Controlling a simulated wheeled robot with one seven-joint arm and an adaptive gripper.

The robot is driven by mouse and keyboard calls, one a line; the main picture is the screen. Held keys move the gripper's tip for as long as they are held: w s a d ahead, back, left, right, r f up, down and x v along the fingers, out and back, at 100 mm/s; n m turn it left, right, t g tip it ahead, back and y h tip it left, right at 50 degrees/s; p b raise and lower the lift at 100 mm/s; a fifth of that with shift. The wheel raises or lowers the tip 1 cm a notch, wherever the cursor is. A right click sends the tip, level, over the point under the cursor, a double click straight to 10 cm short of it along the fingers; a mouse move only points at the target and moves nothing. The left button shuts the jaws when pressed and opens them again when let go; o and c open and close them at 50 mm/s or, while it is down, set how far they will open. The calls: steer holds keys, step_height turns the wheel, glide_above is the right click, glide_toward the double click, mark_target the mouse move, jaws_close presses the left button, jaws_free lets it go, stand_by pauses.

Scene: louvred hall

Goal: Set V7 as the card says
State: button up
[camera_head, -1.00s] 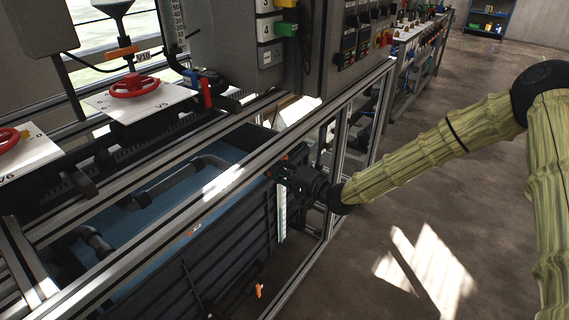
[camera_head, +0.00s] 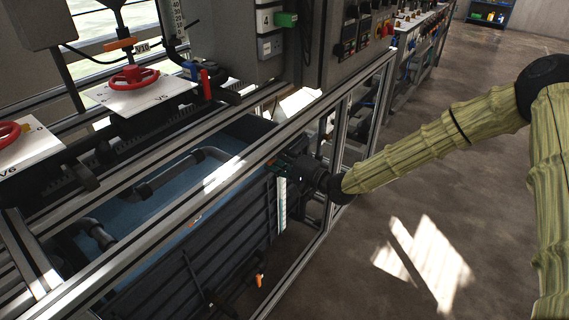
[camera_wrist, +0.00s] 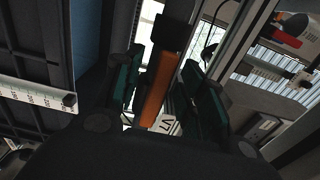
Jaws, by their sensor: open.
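In the wrist view an orange lever (camera_wrist: 158,88) with a black end stands between the two teal-padded fingers of my gripper (camera_wrist: 153,85). The fingers are open, one on each side of the lever. A white tag reading V7 (camera_wrist: 166,124) shows just beyond the lever's lower end. In the head view my gripper (camera_head: 283,165) reaches in at the frame by the tank's right end, and the V7 lever is hidden there. I cannot make out a written card in either current view.
Metal frame rails (camera_head: 215,185) run close around my gripper above the blue tank (camera_head: 190,180). Red handwheels (camera_head: 133,77) sit on white plates to the left. A grey control cabinet (camera_head: 345,50) stands above. The floor (camera_head: 400,200) at right is clear.

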steer(key=p+v, duration=0.1)
steer(key=v, duration=0.6)
stand_by(0.3)
